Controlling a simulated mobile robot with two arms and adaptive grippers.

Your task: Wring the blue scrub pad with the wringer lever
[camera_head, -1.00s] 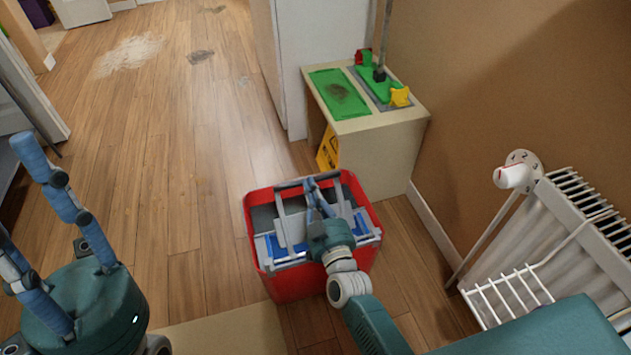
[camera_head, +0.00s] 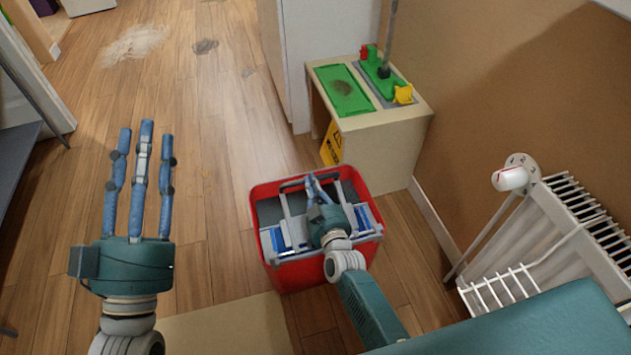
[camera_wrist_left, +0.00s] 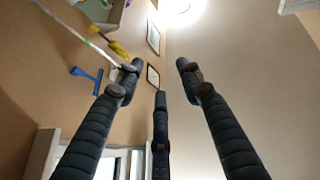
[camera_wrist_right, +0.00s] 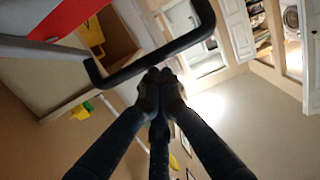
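The red bucket (camera_head: 262,192) stands on the floor with a grey wringer on top. The wringer lever (camera_head: 287,205) is a grey U-shaped frame standing up, its crossbar at the top. Blue strips (camera_head: 290,236) show inside the wringer; I cannot tell whether they are the scrub pad. My right gripper (camera_head: 315,180) is over the bucket, fingers together beside the crossbar. In the right wrist view the dark crossbar (camera_wrist_right: 150,62) runs just past the closed fingertips, not visibly between them. My left gripper (camera_head: 142,128) is open and empty, left of the bucket.
A beige cabinet (camera_head: 385,160) behind the bucket carries green pads (camera_head: 343,92) and an upright pole. A yellow sign (camera_head: 331,145) leans on it. A radiator (camera_head: 570,215) and white wire rack (camera_head: 497,292) stand at right. Floor on the left is open, with a whitish spill (camera_head: 137,42).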

